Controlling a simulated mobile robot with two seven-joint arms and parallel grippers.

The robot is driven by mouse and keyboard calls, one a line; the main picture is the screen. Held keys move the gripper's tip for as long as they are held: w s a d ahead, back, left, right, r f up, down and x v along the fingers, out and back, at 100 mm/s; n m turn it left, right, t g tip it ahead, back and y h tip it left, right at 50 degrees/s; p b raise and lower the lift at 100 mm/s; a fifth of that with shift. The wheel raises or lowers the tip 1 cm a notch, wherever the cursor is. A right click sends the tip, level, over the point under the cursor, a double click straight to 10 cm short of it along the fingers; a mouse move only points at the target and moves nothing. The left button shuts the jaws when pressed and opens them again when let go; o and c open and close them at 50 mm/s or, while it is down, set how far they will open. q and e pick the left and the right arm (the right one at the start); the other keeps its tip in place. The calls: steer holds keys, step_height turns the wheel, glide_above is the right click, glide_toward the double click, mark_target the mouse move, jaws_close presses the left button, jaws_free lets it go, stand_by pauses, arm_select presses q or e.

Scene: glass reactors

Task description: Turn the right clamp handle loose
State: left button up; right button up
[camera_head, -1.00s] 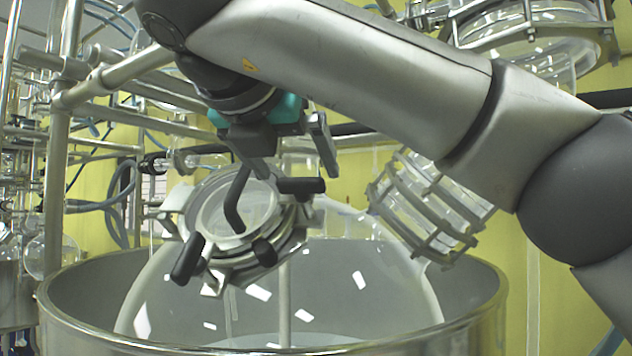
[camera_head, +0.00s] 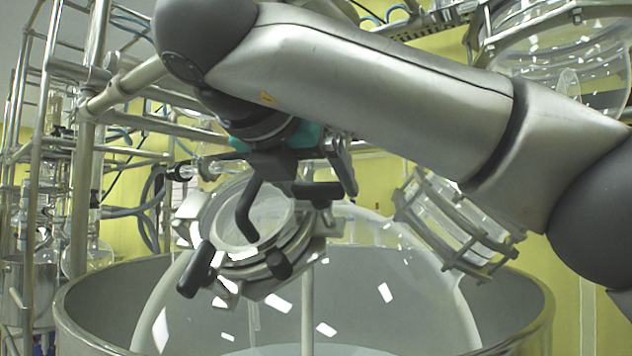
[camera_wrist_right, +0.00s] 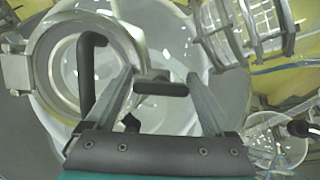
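The round clamped glass lid (camera_head: 252,212) sits tilted on top of the large glass vessel (camera_head: 375,270). Its right clamp handle (camera_head: 318,188) is a short black bar at the lid's upper right. My right gripper (camera_head: 312,182) is at this handle, with one finger on each side. My left gripper is not in view.
A wide metal pot rim (camera_head: 545,300) surrounds the vessel. A caged glass port (camera_head: 455,225) stands to the right of the lid. Metal frame pipes (camera_head: 92,140) and hoses are on the left. Another glass vessel (camera_head: 560,50) hangs at the upper right.

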steer(key=shift+d, duration=0.15)
steer(key=c, duration=0.6)
steer(key=shift+o, duration=0.2)
steer(key=shift+n, duration=0.3)
steer(key=n+y, duration=0.1)
steer(key=n, duration=0.3)
steer(key=shift+r, duration=0.1)
steer(key=n+y, duration=0.1)
steer(key=n, duration=0.3)
steer(key=shift+y, duration=0.4)
steer(key=n+y+p, duration=0.1)
steer(key=n, duration=0.2)
steer(key=shift+a+r, duration=0.1)
steer(key=shift+a, duration=0.1)
steer(key=n+p, duration=0.2)
steer(key=n, duration=0.1)
steer(key=shift+g+y, duration=0.3)
steer(key=shift+g, duration=0.1)
steer(key=n+g+p, duration=0.1)
steer(key=n+p, duration=0.2)
steer(key=n, duration=0.2)
steer(key=shift+s+a+n+y+p, duration=0.1)
steer(key=shift+a+n+y+p, duration=0.05)
steer(key=shift+n+y+p, duration=0.25)
steer(key=shift+g, duration=0.3)
